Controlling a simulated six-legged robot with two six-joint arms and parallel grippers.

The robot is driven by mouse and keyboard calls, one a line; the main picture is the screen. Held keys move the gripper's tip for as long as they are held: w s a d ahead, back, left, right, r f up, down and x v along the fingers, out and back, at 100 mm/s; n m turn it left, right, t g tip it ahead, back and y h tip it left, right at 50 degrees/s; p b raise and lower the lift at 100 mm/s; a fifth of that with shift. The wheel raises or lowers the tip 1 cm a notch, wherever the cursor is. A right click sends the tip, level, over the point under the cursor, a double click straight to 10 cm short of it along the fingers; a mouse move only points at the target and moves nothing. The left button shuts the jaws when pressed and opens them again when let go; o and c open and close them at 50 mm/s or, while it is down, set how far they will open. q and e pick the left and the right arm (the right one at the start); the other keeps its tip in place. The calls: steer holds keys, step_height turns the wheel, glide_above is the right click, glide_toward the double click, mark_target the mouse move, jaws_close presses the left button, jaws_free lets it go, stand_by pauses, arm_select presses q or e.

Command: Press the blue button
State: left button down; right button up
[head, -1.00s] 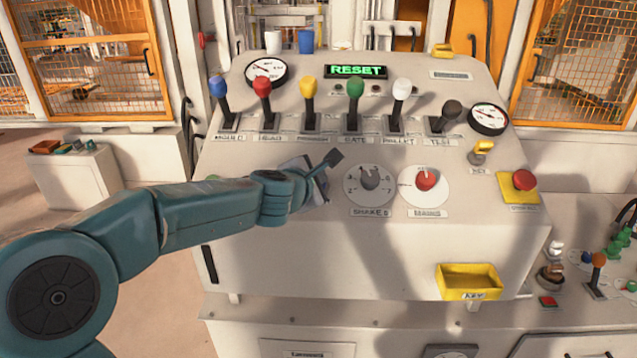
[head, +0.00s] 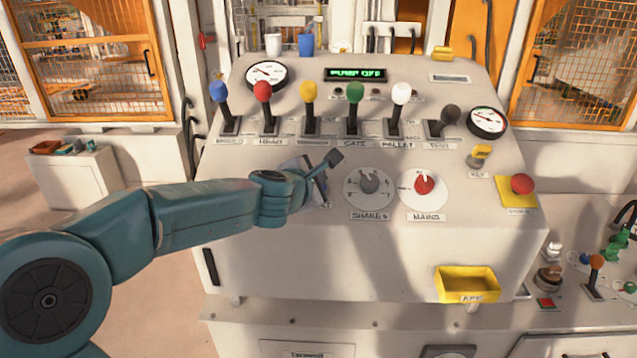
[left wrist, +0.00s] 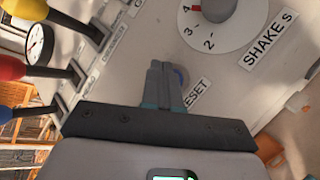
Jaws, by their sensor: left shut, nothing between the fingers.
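A sliver of the blue button (left wrist: 183,74) shows in the left wrist view, just behind and beside my left gripper's fingers (left wrist: 162,68), next to a label reading "RESET" (left wrist: 196,92). Most of the button is hidden by the fingers. The fingers are together, with nothing between them. In the head view my left gripper (head: 322,196) is low over the panel, left of the "SHAKES" dial (head: 368,187), and hides the button. Whether the fingertips touch the button cannot be told. My right gripper is out of view.
The sloped panel (head: 300,240) carries a row of coloured levers behind my gripper, including a blue-topped lever (head: 218,91). A red mains knob (head: 424,184), a red mushroom button (head: 522,184) and a yellow tray (head: 467,284) are to the right. A green-lit display (head: 356,74) reads "PUMP OFF".

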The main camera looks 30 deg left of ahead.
arm_select(q)
steer(key=shift+w, duration=0.1)
steer(key=shift+r+p, duration=0.25)
steer(key=shift+p, duration=0.05)
steer(key=r+p, duration=0.1)
steer(key=s+d+r+p, duration=0.1)
steer(key=r+p, duration=0.1)
steer(key=s+r+p, duration=0.1)
steer(key=r, duration=0.1)
steer(key=shift+s+d, duration=0.15)
steer(key=shift+f, duration=0.1)
stand_by(0.6)
